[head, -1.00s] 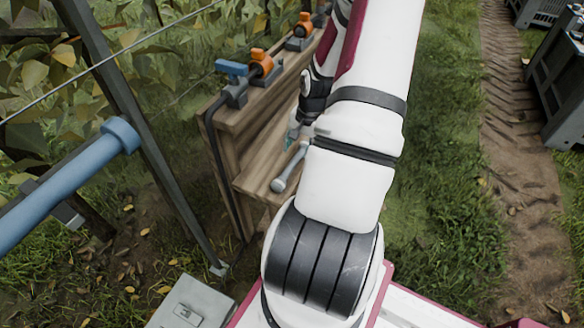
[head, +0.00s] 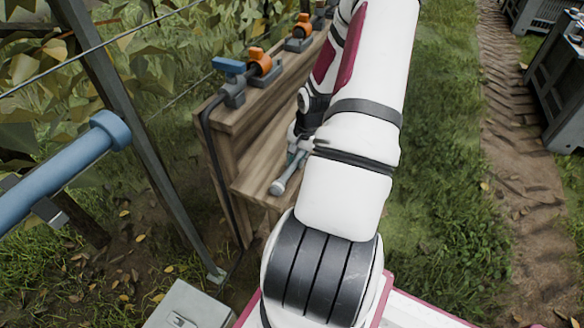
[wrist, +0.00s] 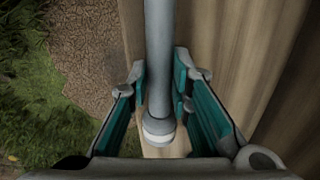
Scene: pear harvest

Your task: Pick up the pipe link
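The pipe link (head: 283,180), a grey rod with a wider rounded end, lies on the wooden shelf in the head view. In the wrist view the pipe link (wrist: 159,60) runs from the top edge down to its pale-tipped end near the middle. My gripper (wrist: 160,88) has its teal-padded fingers on either side of the link, with narrow gaps beside it. In the head view my gripper (head: 298,150) is at the link's far part and hides some of it. The gripper looks open.
The wooden bench (head: 262,160) has an upper board carrying a blue-handled valve (head: 231,80) and orange-topped fittings (head: 259,60). A slanted metal post (head: 140,140) and a blue pipe (head: 60,175) stand left.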

